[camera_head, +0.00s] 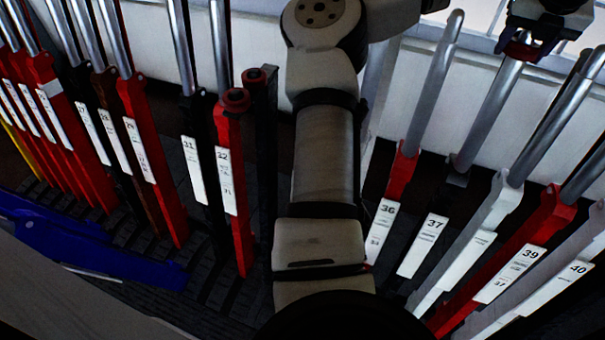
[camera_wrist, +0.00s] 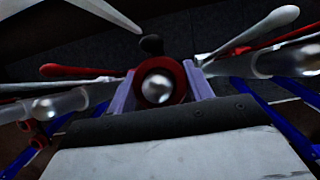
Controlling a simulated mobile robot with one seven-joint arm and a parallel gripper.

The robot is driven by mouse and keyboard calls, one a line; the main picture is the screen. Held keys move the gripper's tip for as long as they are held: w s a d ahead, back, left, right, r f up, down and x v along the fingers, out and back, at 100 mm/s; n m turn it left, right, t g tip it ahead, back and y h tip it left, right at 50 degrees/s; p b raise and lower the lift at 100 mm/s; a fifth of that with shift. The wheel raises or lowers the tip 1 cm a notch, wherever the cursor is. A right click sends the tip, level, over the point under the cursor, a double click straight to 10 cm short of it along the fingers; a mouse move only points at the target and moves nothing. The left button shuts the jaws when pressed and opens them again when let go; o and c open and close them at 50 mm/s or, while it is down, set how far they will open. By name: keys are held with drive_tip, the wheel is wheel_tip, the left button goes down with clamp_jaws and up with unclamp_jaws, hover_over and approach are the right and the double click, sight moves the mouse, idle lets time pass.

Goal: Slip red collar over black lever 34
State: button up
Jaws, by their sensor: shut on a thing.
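The red collar (camera_head: 519,50) is in my gripper (camera_head: 526,46) at the upper right of the head view. It sits at the top end of a silver lever handle (camera_head: 488,115) with a dark lower part, above the plate 37 (camera_head: 422,246). In the wrist view, the collar (camera_wrist: 181,85) is an upright-facing ring between the two fingers, and a rounded silver tip (camera_wrist: 157,88) shows inside its opening. How far the collar is over the tip, if at all, I cannot tell. I cannot read a main plate number 34.
Lever 36 (camera_head: 432,90) stands left of the held collar; white and red levers, including 39 (camera_head: 550,215), stand close on the right. A blue part (camera_head: 90,245) lies lower left.

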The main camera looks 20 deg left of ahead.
drive_tip(key=shift+w+r+p, duration=0.15)
drive_tip(key=shift+r+p, duration=0.35)
drive_tip(key=shift+r, duration=0.3)
drive_tip(key=shift+w+r+p, duration=0.1)
drive_tip(key=shift+r+p, duration=0.4)
drive_tip(key=shift+r, duration=0.25)
drive_tip(key=shift+w+r+p, duration=0.15)
drive_tip(key=shift+w+r, duration=0.1)
drive_tip(key=shift+r, duration=1.05)
drive_tip(key=shift+w+r+p, duration=0.15)
drive_tip(key=shift+w+r, duration=0.1)
drive_tip(key=shift+r, duration=1)
drive_tip(key=shift+a, duration=0.1)
